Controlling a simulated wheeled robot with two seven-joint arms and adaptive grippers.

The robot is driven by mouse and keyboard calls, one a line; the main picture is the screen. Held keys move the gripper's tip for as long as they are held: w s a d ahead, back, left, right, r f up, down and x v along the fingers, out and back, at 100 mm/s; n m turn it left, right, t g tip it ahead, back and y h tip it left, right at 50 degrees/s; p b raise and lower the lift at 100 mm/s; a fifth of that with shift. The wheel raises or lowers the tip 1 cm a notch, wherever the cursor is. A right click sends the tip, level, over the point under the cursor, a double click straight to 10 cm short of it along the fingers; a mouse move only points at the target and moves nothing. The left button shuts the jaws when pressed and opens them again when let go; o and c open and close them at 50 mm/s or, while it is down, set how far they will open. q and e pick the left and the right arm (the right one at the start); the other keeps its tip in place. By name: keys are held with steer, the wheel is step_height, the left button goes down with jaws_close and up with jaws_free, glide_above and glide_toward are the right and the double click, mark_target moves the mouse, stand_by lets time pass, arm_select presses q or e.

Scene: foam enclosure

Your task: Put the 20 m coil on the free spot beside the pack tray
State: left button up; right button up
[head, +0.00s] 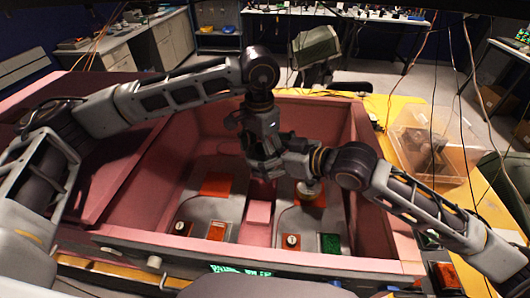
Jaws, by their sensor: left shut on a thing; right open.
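My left gripper (264,168) reaches down into the pink foam enclosure near its middle. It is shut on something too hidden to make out. My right gripper (290,160) comes in from the right, close beside the left one, and is open. A pale round piece (308,188) shows just below the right gripper, over an orange-red patch; I cannot tell whether it is the 20 m coil. Grey panels (205,205) lie on the enclosure floor, left and right of a pink block (259,212). I cannot tell which is the pack tray, and no label is readable.
An orange-red box (217,230) and a green box (329,243) stand near the front, each beside a small round piece. The pink enclosure walls (375,215) surround the work area. A clear bin (430,140) stands outside at the right, with hanging cables nearby.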

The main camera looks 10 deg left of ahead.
mark_target(260, 146)
steer(key=shift+w+a+f, duration=0.2)
steer(key=shift+a, duration=0.2)
steer(key=shift+c, duration=0.4)
steer(key=c, duration=1)
arm_select(q)
steer(key=o, duration=1.2)
steer(key=shift+d, duration=0.1)
arm_select(e)
steer(key=shift+c, duration=0.4)
arm_select(q)
steer(key=shift+r, duration=0.1)
arm_select(e)
steer(key=shift+w, duration=0.1)
arm_select(q)
steer(key=shift+r, duration=0.45)
arm_select(e)
steer(key=shift+d, duration=0.1)
arm_select(q)
step_height(260, 146, up, 11)
steer(key=shift+w+f, duration=0.1)
